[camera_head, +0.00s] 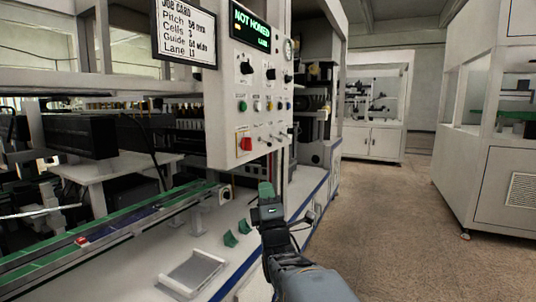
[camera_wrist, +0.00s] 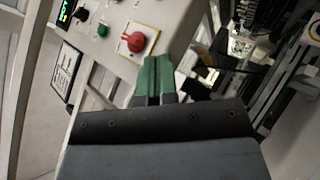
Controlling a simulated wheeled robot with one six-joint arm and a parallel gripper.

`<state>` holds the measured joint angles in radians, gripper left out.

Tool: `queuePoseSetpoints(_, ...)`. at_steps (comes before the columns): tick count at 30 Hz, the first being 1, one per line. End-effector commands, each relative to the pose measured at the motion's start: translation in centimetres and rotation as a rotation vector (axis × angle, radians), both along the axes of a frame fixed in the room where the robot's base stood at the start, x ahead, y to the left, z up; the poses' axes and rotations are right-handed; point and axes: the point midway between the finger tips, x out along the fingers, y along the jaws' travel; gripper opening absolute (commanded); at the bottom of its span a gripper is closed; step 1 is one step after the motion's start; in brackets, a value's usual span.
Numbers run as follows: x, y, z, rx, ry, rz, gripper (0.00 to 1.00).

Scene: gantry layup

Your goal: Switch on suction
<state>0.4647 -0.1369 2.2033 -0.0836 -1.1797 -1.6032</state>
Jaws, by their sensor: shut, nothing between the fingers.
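A white control panel (camera_head: 245,120) carries the controls; which one is the suction switch I cannot read. It has black rotary knobs (camera_head: 246,68), a row of small coloured buttons (camera_head: 257,106), a red mushroom button (camera_head: 245,144) on a yellow plate and small toggle levers (camera_head: 268,139). The display (camera_head: 250,25) reads "NOT HOMED". My gripper (camera_head: 265,187) is shut and empty, its green fingers together, in front of and below the panel. In the wrist view the fingertips (camera_wrist: 158,62) lie below the red button (camera_wrist: 136,42), apart from the panel as far as I can tell.
A job card (camera_head: 184,32) hangs left of the panel. White cabinets (camera_head: 372,140) stand behind; the floor at right is clear.

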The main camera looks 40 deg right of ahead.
Motion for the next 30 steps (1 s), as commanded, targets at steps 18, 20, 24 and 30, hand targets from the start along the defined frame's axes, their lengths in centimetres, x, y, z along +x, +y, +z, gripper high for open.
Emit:
queuePoseSetpoints(18, 7.1, -3.4, 6.3, -0.001, -0.001, -0.003, 0.0)
queuePoseSetpoints(20, 7.2, -4.1, 6.7, -0.002, 0.0, -0.004, 0.0)
queuePoseSetpoints(24, 7.5, -5.2, 7.5, -0.002, 0.0, -0.003, 0.0)
queuePoseSetpoints(30, 7.7, -6.0, 7.9, 0.0, 0.001, -0.002, 0.0)
